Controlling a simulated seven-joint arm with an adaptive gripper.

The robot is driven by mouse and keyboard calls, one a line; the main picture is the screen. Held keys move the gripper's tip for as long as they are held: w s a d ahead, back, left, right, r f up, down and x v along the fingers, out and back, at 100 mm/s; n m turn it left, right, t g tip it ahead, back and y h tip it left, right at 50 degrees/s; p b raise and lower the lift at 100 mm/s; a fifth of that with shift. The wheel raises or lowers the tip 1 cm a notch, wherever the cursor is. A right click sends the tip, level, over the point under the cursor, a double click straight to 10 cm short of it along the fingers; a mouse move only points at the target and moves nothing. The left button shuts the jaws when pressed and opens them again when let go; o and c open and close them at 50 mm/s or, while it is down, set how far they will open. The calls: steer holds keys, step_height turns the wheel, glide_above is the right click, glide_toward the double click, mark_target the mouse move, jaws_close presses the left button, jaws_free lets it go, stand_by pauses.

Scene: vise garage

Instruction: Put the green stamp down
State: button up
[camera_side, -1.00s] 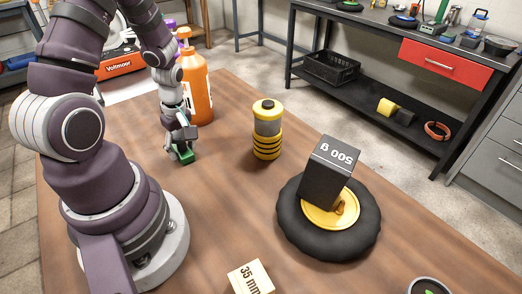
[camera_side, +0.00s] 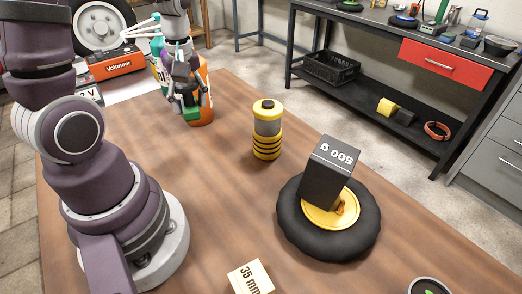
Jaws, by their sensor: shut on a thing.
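My gripper (camera_side: 190,103) is at the upper left of the side view, in front of the orange bottle (camera_side: 204,98). It is shut on the green stamp (camera_side: 192,114), a small green block whose lower part shows below the fingers. The fingers and wrist hide the rest of the stamp. The stamp appears held above the wooden table (camera_side: 215,190); the exact gap to the table and to the bottle cannot be told.
A yellow-and-black canister (camera_side: 267,130) stands right of my gripper. A black tire with a yellow hub (camera_side: 350,238) bears a dark 500 g block (camera_side: 329,172). A "35 mm" wooden block (camera_side: 250,279) lies at the front edge.

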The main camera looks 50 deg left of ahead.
steer(key=w+d+r+m, duration=0.3)
steer(key=w+d+m, duration=0.4)
steer(key=m, duration=0.2)
steer(key=shift+w+r+t+h, duration=0.15)
steer(key=shift+t+h, duration=0.15)
steer(key=shift+t, duration=0.1)
steer(key=w+d+r+m, duration=0.1)
steer(key=d+m, duration=0.1)
steer(key=w+d+m, duration=0.1)
steer(key=d+m, duration=0.1)
steer(key=m, duration=0.1)
steer(key=w+d+r+m, duration=0.1)
steer(key=d+m, duration=0.1)
steer(key=shift+d+r+m+h, duration=0.3)
steer(key=shift+r+m, duration=0.05)
steer(key=shift+m, duration=0.05)
steer(key=n, duration=0.2)
glide_above(250, 191)
step_height(250, 191, down, 9)
step_height(250, 191, down, 8)
steer(key=shift+s+r, duration=0.1)
steer(key=shift+s, duration=0.05)
steer(key=o, duration=1.2)
